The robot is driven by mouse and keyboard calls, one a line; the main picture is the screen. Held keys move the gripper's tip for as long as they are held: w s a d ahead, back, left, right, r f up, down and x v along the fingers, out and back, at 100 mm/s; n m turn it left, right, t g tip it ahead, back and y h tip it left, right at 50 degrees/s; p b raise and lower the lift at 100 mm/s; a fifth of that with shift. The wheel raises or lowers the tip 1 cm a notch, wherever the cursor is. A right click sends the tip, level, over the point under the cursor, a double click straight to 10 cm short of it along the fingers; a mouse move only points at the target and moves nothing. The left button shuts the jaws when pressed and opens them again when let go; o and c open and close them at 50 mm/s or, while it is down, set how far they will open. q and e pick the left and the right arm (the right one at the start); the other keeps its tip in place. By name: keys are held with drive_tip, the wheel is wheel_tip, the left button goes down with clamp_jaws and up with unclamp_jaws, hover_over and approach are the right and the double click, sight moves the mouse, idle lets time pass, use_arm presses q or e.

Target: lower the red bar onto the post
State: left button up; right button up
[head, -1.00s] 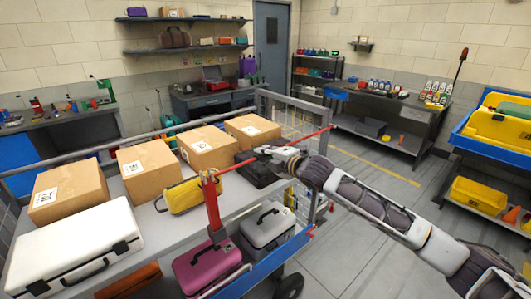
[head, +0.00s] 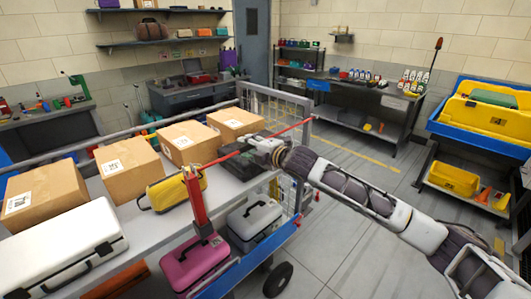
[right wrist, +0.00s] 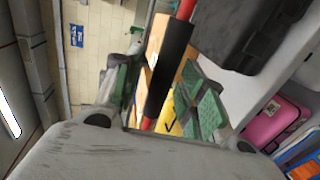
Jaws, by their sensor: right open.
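The thin red bar (head: 222,156) crosses the near side of the cart. Its left end is at the top of the upright red post (head: 197,204); I cannot tell whether it touches. My right gripper (head: 251,141) is at the middle of the bar. In the right wrist view my right gripper (right wrist: 165,98) is open, its green pads on either side of the bar's black sleeve (right wrist: 170,66). The red bar (right wrist: 185,9) shows beyond the sleeve. The post is not clear in that view. My left gripper is not in view.
The cart top (head: 130,215) carries several cardboard boxes (head: 188,143), a white case (head: 62,248), a yellow case (head: 160,194) and a black case (head: 240,166) close to my right gripper. A pink case (head: 194,262) and a grey case (head: 254,221) sit below. Floor at right is clear.

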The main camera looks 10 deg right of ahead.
drive_tip(key=v, duration=1.1)
drive_tip(key=shift+s, duration=0.2)
idle(0.4)
drive_tip(key=shift+d+r, duration=0.1)
drive_tip(key=shift+m, duration=0.3)
